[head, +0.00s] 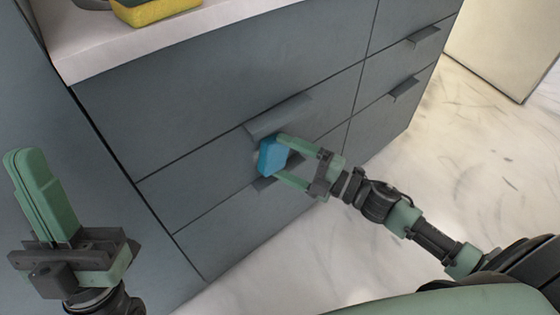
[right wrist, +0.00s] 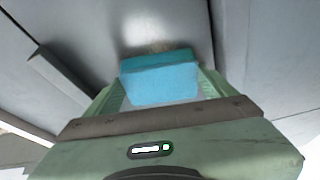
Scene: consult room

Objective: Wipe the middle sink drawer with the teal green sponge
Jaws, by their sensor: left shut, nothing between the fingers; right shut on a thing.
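My right gripper (head: 277,160) is shut on a bright blue-teal sponge (head: 271,157). The sponge is at the lower part of the middle drawer (head: 215,165), just below that drawer's handle (head: 280,117). In the right wrist view the sponge (right wrist: 160,80) sits between the fingers, close against the grey front. Whether it touches is hard to tell. A faint brownish smudge (right wrist: 150,48) shows just beyond the sponge. My left gripper (head: 40,185) is shut and empty at the left, away from the drawers.
The bottom drawer's handle (head: 268,184) sticks out just below the held sponge. More drawers with handles (head: 405,88) stand right. The marble floor (head: 440,165) is clear there.

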